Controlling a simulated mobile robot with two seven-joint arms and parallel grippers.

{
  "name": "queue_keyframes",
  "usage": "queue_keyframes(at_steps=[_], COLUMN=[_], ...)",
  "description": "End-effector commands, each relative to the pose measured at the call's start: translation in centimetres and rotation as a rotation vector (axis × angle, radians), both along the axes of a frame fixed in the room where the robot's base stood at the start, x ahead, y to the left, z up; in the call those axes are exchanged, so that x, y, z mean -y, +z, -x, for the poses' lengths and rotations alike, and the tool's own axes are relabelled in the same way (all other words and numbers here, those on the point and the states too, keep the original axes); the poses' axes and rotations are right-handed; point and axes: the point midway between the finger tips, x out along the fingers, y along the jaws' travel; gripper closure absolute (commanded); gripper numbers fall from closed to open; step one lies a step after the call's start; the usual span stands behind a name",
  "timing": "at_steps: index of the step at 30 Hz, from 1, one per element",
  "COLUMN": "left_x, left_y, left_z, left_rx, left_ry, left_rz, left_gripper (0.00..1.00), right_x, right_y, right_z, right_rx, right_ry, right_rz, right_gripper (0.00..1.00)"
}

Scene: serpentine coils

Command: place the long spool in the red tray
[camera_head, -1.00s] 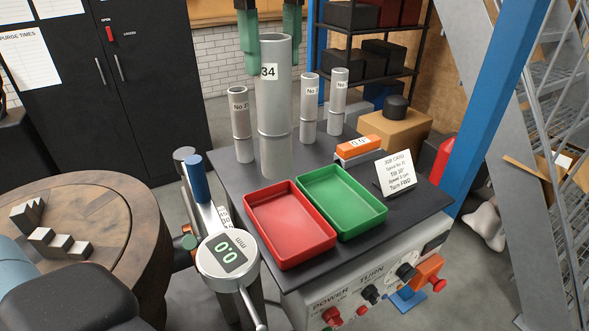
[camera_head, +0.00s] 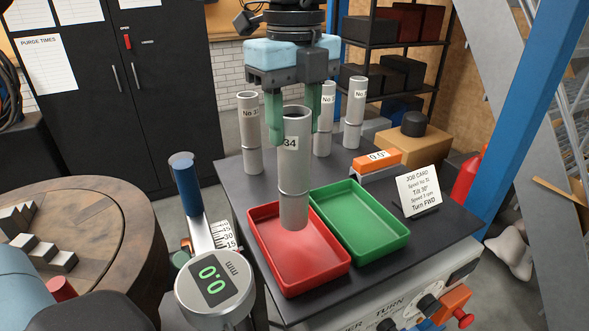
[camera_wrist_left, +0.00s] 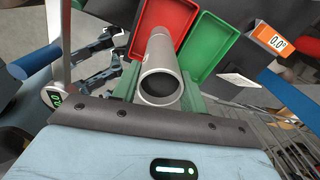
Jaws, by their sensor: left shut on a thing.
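The long spool (camera_head: 295,175) is a grey metal tube with a label reading 34 and a ring partway down. My left gripper (camera_head: 295,128) has its green fingers shut on the spool's upper part and holds it upright. The spool's lower end shows over the back part of the red tray (camera_head: 325,283); I cannot tell whether it touches the tray floor. In the left wrist view the spool's open top (camera_wrist_left: 160,84) faces the camera, with the red tray (camera_wrist_left: 165,22) beyond it.
The green tray (camera_head: 372,250) adjoins the red one on the right. Other labelled tubes stand behind: one at left (camera_head: 250,135) and two at right (camera_head: 355,115). A job card (camera_head: 418,190), an orange display block (camera_head: 378,162) and a dial gauge (camera_head: 213,280) stand around the trays.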

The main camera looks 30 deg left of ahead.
Motion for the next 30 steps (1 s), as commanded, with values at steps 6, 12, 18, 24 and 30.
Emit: queue_keyframes(at_steps=[6,12,18,24,30], left_x=[0.0,0.0,0.0,0.0,0.0], left_y=[-1.6,-2.2,-4.6,-5.4,-5.4], left_z=[0.0,0.0,0.0,0.0,0.0], left_rx=[0.004,0.001,0.002,0.004,0.004], left_ry=[0.0,0.0,0.001,0.0,0.0], left_rz=[0.001,0.0,0.0,0.001,0.001], left_gripper=[1.0,1.0,1.0,1.0,1.0], right_x=[0.0,0.0,0.0,0.0,0.0], right_y=[0.1,0.1,0.2,0.3,0.2], right_z=[0.0,0.0,-0.1,-0.1,-0.1], right_rx=[0.001,0.001,0.003,0.004,0.002], right_ry=[0.0,0.0,0.001,0.0,0.001], right_rz=[0.0,0.0,0.0,0.001,0.0], right_gripper=[0.64,0.64,0.64,0.64,0.64])
